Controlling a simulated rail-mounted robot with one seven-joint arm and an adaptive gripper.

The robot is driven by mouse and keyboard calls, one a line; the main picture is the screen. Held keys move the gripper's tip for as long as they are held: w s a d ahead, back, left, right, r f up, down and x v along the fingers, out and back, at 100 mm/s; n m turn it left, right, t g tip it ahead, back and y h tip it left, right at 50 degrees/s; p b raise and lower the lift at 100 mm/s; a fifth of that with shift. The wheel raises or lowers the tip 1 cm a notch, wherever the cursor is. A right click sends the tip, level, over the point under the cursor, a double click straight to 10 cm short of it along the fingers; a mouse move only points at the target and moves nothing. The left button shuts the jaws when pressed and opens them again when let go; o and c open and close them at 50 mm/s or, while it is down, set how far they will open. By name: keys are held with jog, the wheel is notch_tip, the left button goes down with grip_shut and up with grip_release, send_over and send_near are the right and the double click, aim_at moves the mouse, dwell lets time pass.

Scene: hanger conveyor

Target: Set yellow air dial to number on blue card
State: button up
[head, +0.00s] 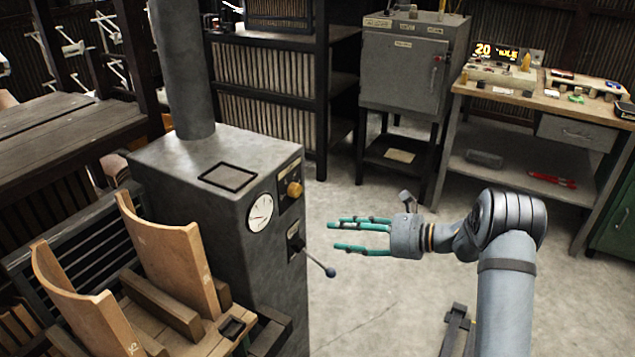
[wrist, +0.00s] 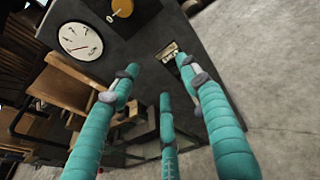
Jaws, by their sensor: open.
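The yellow air dial (head: 294,189) is a round knob on a dark plate on the front of a grey metal cabinet (head: 215,265). It also shows at the top edge of the wrist view (wrist: 122,7). My gripper (head: 333,235) has teal fingers, spread open and empty, to the right of the cabinet and lower than the dial. In the wrist view the fingers (wrist: 160,75) point toward the cabinet front, apart from the dial. I cannot make out a blue card or the dial's numbers in either view.
A round white gauge (head: 260,212) sits left of the dial. A ball-ended lever (head: 329,271) sticks out below it. Curved wooden panels (head: 170,255) stand at left. A workbench (head: 575,90) with a lit display (head: 495,50) is at back right. The floor between is open.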

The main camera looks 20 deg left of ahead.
aim_at(299, 191)
notch_tip(299, 191, up, 8)
jog(key=a+m+t+y, duration=0.1)
jog(key=m+y, duration=0.2)
jog(key=a, duration=0.3)
jog(key=w+a+p, duration=0.1)
jog(key=a, duration=0.2)
jog(key=w+a, duration=0.1)
jog(key=a, duration=0.3)
jog(key=shift+w+f, duration=0.2)
jog(key=shift+f, duration=0.1)
jog(key=shift+c, duration=0.8)
jog(key=c, duration=1)
